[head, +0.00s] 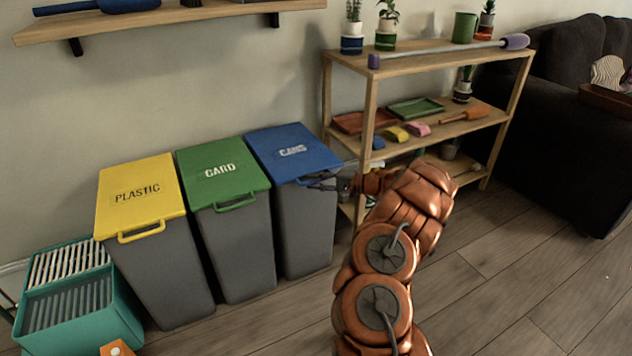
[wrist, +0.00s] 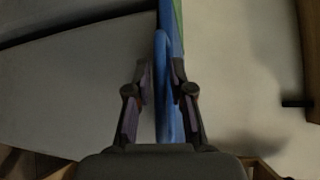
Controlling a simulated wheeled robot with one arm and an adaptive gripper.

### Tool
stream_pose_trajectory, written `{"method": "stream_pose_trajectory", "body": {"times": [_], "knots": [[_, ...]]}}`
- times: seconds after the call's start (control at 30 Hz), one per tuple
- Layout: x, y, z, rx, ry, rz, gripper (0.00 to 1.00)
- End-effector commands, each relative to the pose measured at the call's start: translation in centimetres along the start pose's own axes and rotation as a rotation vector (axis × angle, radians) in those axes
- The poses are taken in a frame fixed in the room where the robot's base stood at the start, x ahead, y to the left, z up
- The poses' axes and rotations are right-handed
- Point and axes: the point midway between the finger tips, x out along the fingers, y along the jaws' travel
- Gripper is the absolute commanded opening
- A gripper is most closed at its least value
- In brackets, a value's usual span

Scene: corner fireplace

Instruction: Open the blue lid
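The blue lid (head: 293,150), marked CANS, lies closed on the right-hand grey bin (head: 305,225). My gripper (head: 322,183) is at the lid's front edge, by its handle, which my gripper partly hides in the head view. In the wrist view the blue lid and its handle (wrist: 163,85) run as a narrow upright strip between the two fingers of my gripper (wrist: 162,82). The fingers are apart, one on each side of the strip. A gap shows at the left finger; the right finger overlaps the blue, and contact is unclear.
The green CARD lid (head: 222,172) and yellow PLASTIC lid (head: 140,196) are closed on bins to the left. A wooden shelf unit (head: 400,60) stands close on the right. A teal crate (head: 80,335) is at lower left. Floor at right (head: 510,270) is clear.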

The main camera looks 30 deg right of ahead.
Motion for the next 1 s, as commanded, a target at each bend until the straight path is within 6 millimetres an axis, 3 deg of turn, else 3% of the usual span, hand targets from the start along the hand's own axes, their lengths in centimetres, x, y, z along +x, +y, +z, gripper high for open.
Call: {"method": "stream_pose_trajectory", "body": {"times": [0.17, 0.77, 1.0], "knots": [[0.0, 0.0, 0.0, 0.0, 0.0, 0.0, 0.0], [0.0, -0.1, 0.1, 0.001, -0.001, 0.001, 0.0], [1.1, -1.8, 1.0, 0.018, -0.021, 0.027, 0.0]]}}
